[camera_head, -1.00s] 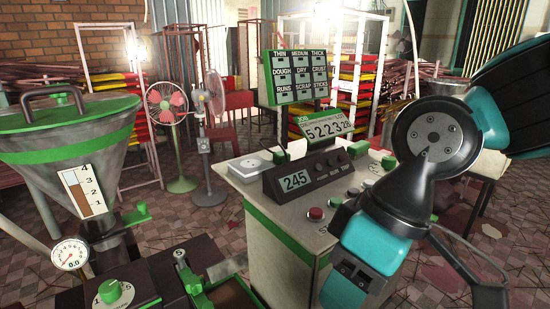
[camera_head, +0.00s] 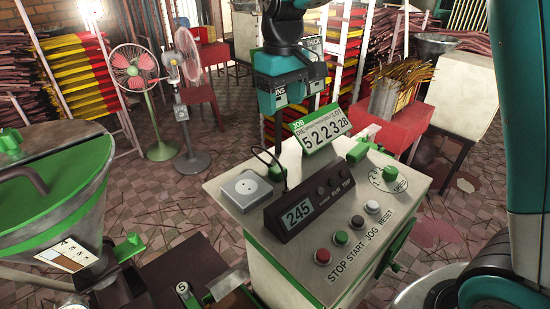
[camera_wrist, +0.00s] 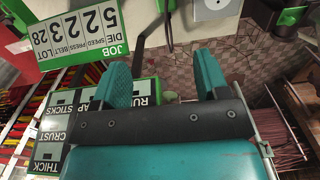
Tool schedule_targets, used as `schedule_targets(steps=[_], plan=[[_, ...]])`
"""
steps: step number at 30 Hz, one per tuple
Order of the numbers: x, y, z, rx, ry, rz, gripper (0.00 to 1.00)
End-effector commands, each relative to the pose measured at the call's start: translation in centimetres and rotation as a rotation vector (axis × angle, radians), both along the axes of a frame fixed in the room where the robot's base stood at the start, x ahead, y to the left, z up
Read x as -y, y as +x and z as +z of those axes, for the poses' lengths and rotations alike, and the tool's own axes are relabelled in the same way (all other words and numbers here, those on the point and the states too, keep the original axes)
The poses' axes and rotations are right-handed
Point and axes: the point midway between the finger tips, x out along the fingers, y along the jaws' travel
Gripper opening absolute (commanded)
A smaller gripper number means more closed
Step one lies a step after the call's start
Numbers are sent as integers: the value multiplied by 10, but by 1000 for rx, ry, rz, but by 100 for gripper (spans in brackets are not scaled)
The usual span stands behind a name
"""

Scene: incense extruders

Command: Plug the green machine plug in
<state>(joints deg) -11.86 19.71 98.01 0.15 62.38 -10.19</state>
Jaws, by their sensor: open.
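The green plug (camera_head: 278,172) stands on the console top, between the socket and the dark display box, which partly hides it. A thin black cord arches up beside it. The white socket box (camera_head: 247,188), with a round outlet, lies left of it, apart from it. My gripper (camera_head: 283,106) hangs above the back of the console, open and pointing down, in front of the sign board. In the wrist view its two teal fingers (camera_wrist: 162,66) are apart with nothing between them. The socket (camera_wrist: 212,8) shows at the top edge there, partly cut off.
The console (camera_head: 300,262) carries the display box (camera_head: 312,200) reading 245, several buttons and a green-framed job card (camera_head: 320,130) close below my gripper. A hopper (camera_head: 50,200) stands left. Fans and racks stand behind.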

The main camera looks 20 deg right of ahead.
Motion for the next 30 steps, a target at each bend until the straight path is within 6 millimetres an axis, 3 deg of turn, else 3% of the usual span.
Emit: schedule_targets(steps=[8,22,30], plan=[[-8,-1,-7,-2,0,15,68],[-6,-2,-100,-4,0,11,68],[-6,-1,-123,1,2,10,68]])
